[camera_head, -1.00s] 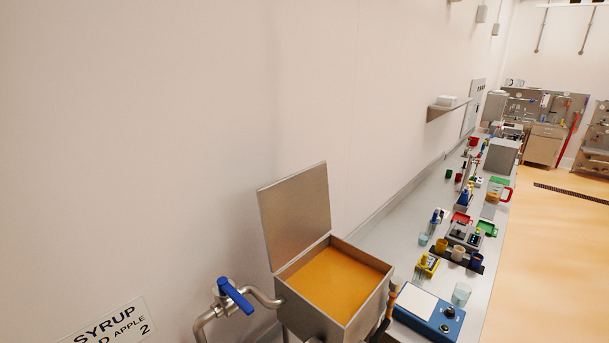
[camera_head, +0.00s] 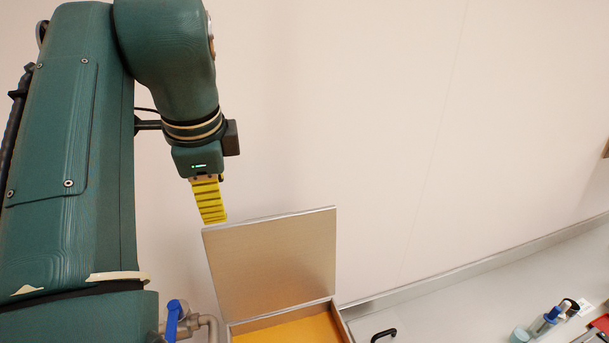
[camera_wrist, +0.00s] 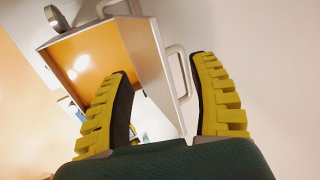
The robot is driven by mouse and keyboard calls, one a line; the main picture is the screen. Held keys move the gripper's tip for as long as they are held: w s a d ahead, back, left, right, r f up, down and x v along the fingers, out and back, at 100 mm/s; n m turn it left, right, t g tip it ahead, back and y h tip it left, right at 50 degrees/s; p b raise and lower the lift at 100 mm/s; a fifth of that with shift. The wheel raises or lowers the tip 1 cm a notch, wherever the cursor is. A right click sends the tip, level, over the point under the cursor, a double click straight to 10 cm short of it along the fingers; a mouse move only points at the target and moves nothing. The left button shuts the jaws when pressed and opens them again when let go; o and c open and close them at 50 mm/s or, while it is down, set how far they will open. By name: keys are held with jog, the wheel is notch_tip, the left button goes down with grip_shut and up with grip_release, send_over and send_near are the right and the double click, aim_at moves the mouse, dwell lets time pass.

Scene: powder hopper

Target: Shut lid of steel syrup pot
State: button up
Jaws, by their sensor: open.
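The steel syrup pot (camera_head: 345,330) is at the bottom of the head view, cut off by the frame edge, with orange syrup inside. Its flat square steel lid (camera_head: 270,262) stands open, nearly upright at the pot's back edge. My gripper (camera_head: 213,222) is at the lid's upper left corner, yellow fingers pointing down; contact cannot be told. In the wrist view my gripper (camera_wrist: 162,70) is open and empty, its two yellow fingers wide apart. The pot shows beyond them with its syrup (camera_wrist: 85,50), a grey panel and a bar handle (camera_wrist: 181,72).
A blue-handled valve (camera_head: 176,318) on a pipe stands left of the pot. The steel counter (camera_head: 470,295) runs off to the right, with a black handle (camera_head: 384,334) near the pot and small items farther right. A plain wall is behind.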

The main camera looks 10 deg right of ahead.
aim_at(219, 226)
jog(key=x, duration=1)
jog(key=shift+a, duration=0.4)
jog(key=shift+w+f, duration=0.15)
jog(key=shift+f, duration=0.3)
jog(key=shift+f, duration=0.1)
jog(key=shift+f+b, duration=0.1)
jog(key=shift+b, duration=0.65)
